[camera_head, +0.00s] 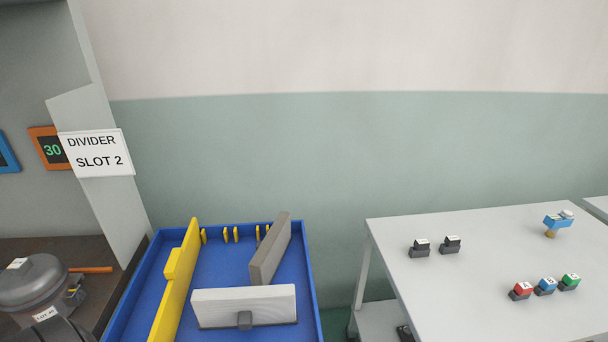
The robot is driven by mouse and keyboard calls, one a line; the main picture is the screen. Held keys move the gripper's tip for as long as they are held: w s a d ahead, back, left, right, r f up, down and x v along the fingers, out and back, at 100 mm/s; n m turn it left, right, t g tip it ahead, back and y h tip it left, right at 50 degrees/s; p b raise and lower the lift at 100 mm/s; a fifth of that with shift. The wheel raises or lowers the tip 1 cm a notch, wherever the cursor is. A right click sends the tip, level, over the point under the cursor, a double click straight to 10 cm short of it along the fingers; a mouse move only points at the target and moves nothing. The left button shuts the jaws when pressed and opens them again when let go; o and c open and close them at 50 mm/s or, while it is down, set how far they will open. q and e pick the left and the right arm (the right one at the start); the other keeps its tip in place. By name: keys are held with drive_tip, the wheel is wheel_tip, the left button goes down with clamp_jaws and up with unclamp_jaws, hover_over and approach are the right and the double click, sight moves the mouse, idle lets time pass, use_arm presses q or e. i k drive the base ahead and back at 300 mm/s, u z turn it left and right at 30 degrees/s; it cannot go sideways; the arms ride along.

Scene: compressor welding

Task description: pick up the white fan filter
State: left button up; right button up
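A white rectangular panel with a finely lined face (243,305), which looks like the white fan filter, stands on its long edge in the front part of the blue tray (311,285). A small dark grey block or handle (245,320) shows at its lower middle. I cannot tell whether the block is part of the panel. Neither of my grippers is in view. Nothing is seen touching the panel.
A grey panel (270,255) stands tilted behind the white one. A yellow divider (176,285) runs along the tray's left. A grey compressor (37,283) is at the far left, beside a wall marked "DIVIDER SLOT 2" (97,153). A grey table (470,290) with several small coloured parts stands right.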

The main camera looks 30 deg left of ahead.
sight(242, 309)
drive_tip(key=u, duration=0.05)
drive_tip(key=k, duration=0.5)
drive_tip(key=u, duration=0.6)
drive_tip(key=i, duration=0.4)
drive_tip(key=u, duration=0.6)
